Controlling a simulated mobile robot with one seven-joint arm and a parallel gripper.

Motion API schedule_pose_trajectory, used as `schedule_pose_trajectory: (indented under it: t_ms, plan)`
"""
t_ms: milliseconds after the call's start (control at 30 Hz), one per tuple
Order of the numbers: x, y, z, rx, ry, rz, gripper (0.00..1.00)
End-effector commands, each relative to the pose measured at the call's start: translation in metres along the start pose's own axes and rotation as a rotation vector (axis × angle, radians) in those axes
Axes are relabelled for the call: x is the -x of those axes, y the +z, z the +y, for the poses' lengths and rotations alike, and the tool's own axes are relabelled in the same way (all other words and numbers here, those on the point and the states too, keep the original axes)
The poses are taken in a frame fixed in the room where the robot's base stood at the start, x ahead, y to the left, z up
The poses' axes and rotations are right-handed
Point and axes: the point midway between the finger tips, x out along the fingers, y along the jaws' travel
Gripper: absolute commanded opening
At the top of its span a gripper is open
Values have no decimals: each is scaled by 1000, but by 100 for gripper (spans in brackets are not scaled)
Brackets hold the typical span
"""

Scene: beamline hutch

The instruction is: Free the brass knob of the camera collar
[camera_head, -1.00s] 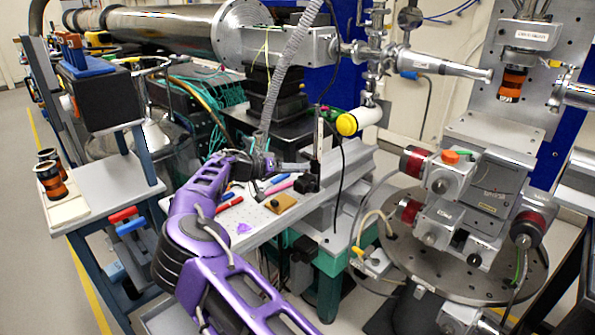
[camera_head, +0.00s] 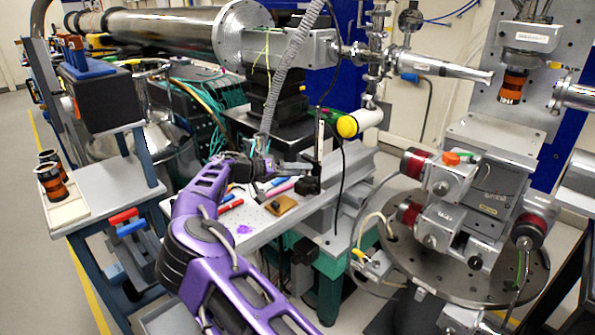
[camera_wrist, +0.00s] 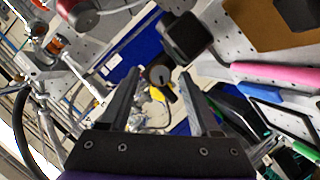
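The camera (camera_head: 510,86), a black and orange cylinder, hangs under a grey labelled collar (camera_head: 530,37) at the upper right of the head view. A small yellowish piece (camera_head: 554,64) beside it may be the brass knob; it is too small to be sure. My gripper (camera_head: 312,168) is far to the left of it, over the bench by a thin upright post (camera_head: 320,138). In the wrist view my gripper (camera_wrist: 160,76) is open, its fingers apart. A dark round end (camera_wrist: 160,75) shows between the fingertips; I cannot tell its distance.
The perforated bench (camera_head: 255,222) holds pens and a tan block (camera_head: 281,205). A black block (camera_head: 307,186) stands by the post. A yellow-capped cylinder (camera_head: 347,126) is above right. Red-ended motor stages (camera_head: 470,200) stand on a round table between my gripper and the camera.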

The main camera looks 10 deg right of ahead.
Motion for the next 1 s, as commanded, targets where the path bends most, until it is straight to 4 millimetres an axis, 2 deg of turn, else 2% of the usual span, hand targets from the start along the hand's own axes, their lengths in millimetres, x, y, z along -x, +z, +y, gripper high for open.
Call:
schedule_pose_trajectory:
  t_ms: [233,367,800,1000]
  plan:
    - [4,0,0,0,-1,0,63]
    - [20,0,-1,0,-2,0,63]
    - [125,-1,0,0,-3,1,63]
    - [159,0,0,0,-2,0,63]
